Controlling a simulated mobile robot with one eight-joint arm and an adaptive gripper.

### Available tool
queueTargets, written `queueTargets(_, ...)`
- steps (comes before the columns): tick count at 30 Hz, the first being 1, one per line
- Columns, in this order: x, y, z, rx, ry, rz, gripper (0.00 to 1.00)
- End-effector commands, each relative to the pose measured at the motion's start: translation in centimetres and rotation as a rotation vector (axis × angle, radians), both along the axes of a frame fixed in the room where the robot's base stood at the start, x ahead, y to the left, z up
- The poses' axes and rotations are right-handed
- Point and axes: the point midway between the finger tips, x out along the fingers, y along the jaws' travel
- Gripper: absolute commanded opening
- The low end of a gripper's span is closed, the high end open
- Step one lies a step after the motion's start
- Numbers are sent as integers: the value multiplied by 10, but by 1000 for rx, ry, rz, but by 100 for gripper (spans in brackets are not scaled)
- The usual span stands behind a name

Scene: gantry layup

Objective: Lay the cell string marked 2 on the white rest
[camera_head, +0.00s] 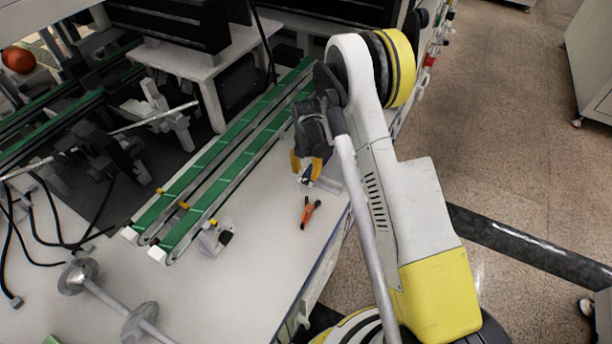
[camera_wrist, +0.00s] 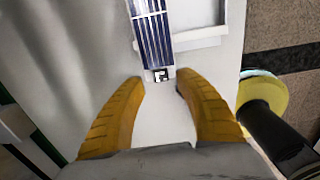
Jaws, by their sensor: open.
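A dark blue cell string (camera_wrist: 152,35) with pale lines shows in the wrist view, running up out of the top edge. Its near end carries a small black-and-white mark (camera_wrist: 160,75) that is too small to read surely. A white raised piece with a rim, seemingly the white rest (camera_wrist: 205,42), lies along its right side. I cannot tell whether the string lies on it or beside it. My gripper (camera_wrist: 161,82) is open and empty, its yellow fingers on either side of the string's near end. In the head view my gripper (camera_head: 307,172) points down at the table's right side.
Orange-handled pliers (camera_head: 310,212) lie on the white table (camera_head: 240,290) in front of my gripper. Green conveyor belts (camera_head: 215,165) run to its left, with a small grey bracket (camera_head: 217,238) at their near end. A metal shaft (camera_head: 115,300) lies at front left.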

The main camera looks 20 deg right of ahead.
Motion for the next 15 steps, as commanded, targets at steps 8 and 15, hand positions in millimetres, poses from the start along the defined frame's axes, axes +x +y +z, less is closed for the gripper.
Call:
queueTargets(8, 0, 0, 68, 0, 0, 0, 40)
queueTargets(15, -1, 0, 95, 0, -4, -13, 40)
